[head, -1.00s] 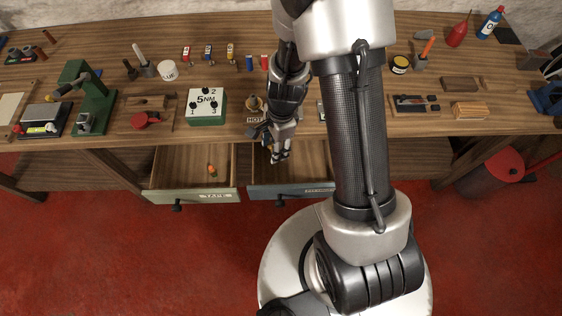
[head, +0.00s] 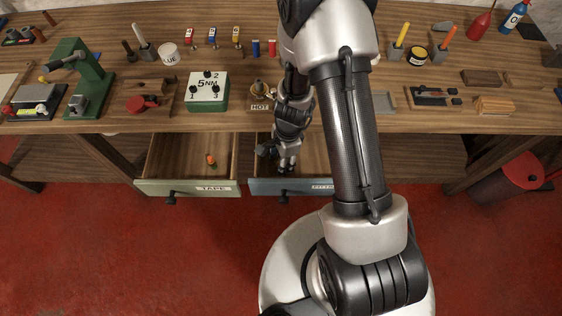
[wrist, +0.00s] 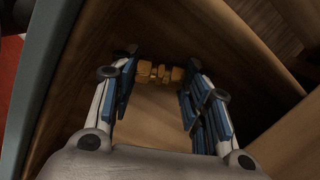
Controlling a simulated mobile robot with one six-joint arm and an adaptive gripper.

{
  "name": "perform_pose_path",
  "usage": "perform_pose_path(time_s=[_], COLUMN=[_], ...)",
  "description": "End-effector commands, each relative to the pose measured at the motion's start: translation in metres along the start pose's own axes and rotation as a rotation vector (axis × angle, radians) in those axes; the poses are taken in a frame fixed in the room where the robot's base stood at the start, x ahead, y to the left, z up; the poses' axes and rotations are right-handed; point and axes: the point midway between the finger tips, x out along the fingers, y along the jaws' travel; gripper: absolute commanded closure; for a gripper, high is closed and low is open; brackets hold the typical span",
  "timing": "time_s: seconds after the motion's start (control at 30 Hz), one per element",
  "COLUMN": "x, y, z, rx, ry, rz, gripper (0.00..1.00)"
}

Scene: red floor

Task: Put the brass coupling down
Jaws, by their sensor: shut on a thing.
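The brass coupling (wrist: 160,73) is a short yellow-brown ribbed piece, seen in the wrist view between the fingertips. My gripper (wrist: 160,80) is shut on it, with a blue-padded finger at each end of it. The gripper also shows in the head view (head: 284,166), pointing down inside the open blue-fronted drawer (head: 262,186). The wooden drawer floor lies below the coupling; I cannot tell whether the coupling touches it. In the head view the coupling is too small to make out.
A green-fronted drawer labelled TAPE (head: 160,187) stands open to the left, with a small orange thing (head: 210,159) in it. The bench top (head: 130,112) above carries a 5NM box (head: 208,92), a HOT stand (head: 260,106) and a glue pot (head: 168,53). Drawer walls are close around my gripper.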

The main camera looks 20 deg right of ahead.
Motion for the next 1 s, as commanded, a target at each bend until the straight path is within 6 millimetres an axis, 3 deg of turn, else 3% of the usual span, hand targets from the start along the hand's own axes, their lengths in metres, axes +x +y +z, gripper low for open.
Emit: perform_pose_path(time_s=[0.27, 0.3, 0.57, 1.0], x=[0.003, 0.002, 0.002, -0.007], y=[0.0, 0.0, 0.0, 0.0], z=[0.0, 0.0, 0.0, 0.001], rx=[0.0, 0.0, 0.0, 0.001], ry=[0.0, 0.0, 0.0, 0.0], rz=[-0.001, -0.001, -0.001, -0.001], gripper=[0.82, 0.54, 0.37, 0.37])
